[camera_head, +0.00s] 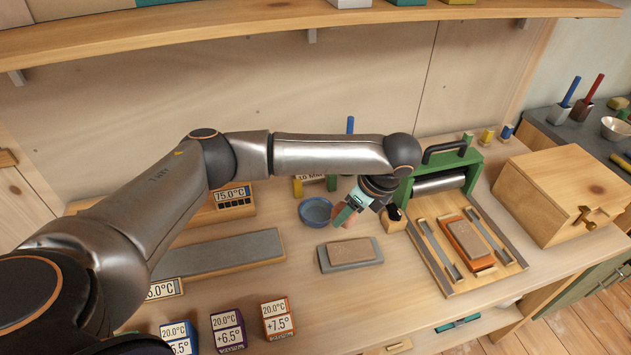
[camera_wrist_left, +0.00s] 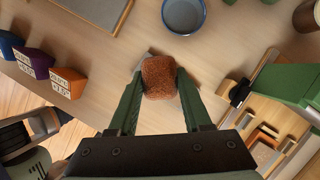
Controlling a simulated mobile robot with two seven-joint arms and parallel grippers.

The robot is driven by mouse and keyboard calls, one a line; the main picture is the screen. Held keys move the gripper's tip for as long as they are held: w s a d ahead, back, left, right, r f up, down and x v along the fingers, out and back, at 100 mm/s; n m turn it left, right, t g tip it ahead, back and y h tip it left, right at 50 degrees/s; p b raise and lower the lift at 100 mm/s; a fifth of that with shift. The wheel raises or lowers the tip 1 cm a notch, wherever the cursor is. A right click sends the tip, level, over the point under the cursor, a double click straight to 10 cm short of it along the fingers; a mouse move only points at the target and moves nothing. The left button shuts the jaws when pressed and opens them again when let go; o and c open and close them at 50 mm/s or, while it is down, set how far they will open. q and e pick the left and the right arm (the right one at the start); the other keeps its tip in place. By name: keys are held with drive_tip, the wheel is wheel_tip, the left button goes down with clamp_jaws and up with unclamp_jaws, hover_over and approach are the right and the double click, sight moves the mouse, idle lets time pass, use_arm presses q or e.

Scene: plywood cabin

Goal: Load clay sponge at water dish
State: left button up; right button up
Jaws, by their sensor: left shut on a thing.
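My left gripper (camera_head: 346,214) hangs over the table, to the right of the blue water dish (camera_head: 316,211) and above the far edge of a grey board. In the left wrist view, its green fingers (camera_wrist_left: 159,92) are shut on a rough reddish-brown sponge (camera_wrist_left: 159,76). The sponge shows only as a small brown patch (camera_head: 339,222) below the fingers in the head view. The water dish (camera_wrist_left: 184,14) is ahead of the fingertips in the wrist view, apart from the sponge. My right gripper is not in view.
A brown clay slab (camera_head: 350,250) lies on the grey board (camera_head: 325,262). A green-framed roller press (camera_head: 440,180) with a slab (camera_head: 466,238) on its bed stands to the right. A wooden box (camera_head: 555,195) is beyond it. Temperature-labelled boxes (camera_head: 228,330) line the front.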

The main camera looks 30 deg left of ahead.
use_arm(q)
drive_tip(key=w+a+f+m+t+h, duration=0.1)
drive_tip(key=w+a+f+m+t, duration=0.15)
drive_tip(key=a+m, duration=0.4)
drive_tip(key=m+t+h+p, duration=0.2)
drive_tip(key=m+h, duration=0.1)
drive_tip(key=m, duration=0.7)
hover_over(318, 210)
drive_tip(key=s, duration=0.1)
drive_tip(key=shift+s+f+b, duration=0.15)
drive_tip(key=shift+f+b, duration=0.6)
drive_tip(key=shift+f, duration=0.7)
wheel_tip(318, 210, down, 4)
drive_tip(key=b, duration=0.3)
drive_tip(key=shift+b, duration=0.3)
drive_tip(key=shift+f, duration=0.45)
drive_tip(key=shift+g, duration=0.25)
